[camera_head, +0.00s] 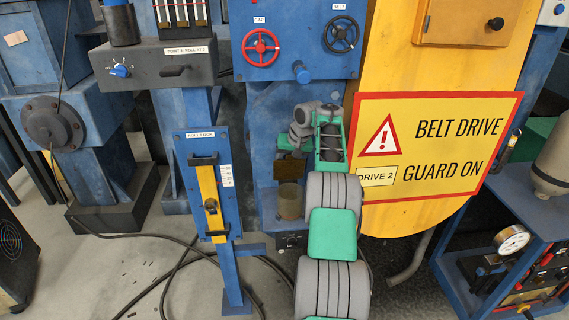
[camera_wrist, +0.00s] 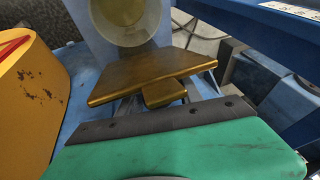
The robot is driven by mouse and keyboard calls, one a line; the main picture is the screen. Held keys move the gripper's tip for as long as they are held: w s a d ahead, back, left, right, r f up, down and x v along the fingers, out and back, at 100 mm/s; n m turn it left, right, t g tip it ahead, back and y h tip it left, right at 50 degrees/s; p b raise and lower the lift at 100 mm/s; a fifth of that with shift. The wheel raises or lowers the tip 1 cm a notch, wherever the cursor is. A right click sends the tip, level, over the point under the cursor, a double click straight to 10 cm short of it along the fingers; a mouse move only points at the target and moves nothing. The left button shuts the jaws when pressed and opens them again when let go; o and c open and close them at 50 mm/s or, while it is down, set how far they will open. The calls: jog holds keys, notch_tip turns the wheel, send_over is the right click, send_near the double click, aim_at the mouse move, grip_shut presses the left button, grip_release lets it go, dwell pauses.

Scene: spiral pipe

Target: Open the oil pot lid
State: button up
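The oil pot (camera_head: 290,203) is a small, dull brass-coloured cup low on the blue machine column. Its round mouth shows from above. The lid (camera_head: 289,167) is a flat brown-gold plate, raised and tilted above the pot. In the wrist view the lid (camera_wrist: 150,76) is a gold plate with a small tab (camera_wrist: 165,93) towards me, and the round pot (camera_wrist: 125,22) shows beyond it. My gripper (camera_head: 299,150) is right at the lid, above the pot. Its fingertips are mostly hidden, so I cannot tell whether they grip the tab.
The yellow belt guard (camera_head: 440,215) with its warning sign stands close to the right of my arm. A blue post with a yellow lever (camera_head: 210,200) stands to the left. Red (camera_head: 261,47) and black (camera_head: 341,34) handwheels are above. Cables lie on the floor.

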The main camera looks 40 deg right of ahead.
aim_at(300, 162)
jog(key=shift+o, duration=0.8)
jog(key=shift+d, duration=0.1)
jog(key=v, duration=0.5)
jog(key=shift+s+r, duration=0.15)
jog(key=shift+r, duration=0.1)
jog(key=s+b, duration=0.2)
jog(key=s+f+b, duration=0.1)
jog(key=s+b, duration=0.1)
jog(key=b, duration=0.1)
jog(key=shift+s+d+f, duration=0.1)
jog(key=shift+s+d, duration=0.1)
jog(key=shift+s, duration=0.2)
jog(key=s+d+b, duration=0.1)
jog(key=s, duration=0.6)
jog(key=shift+r+b, duration=0.4)
jog(key=shift+d, duration=0.1)
jog(key=shift+c, duration=0.4)
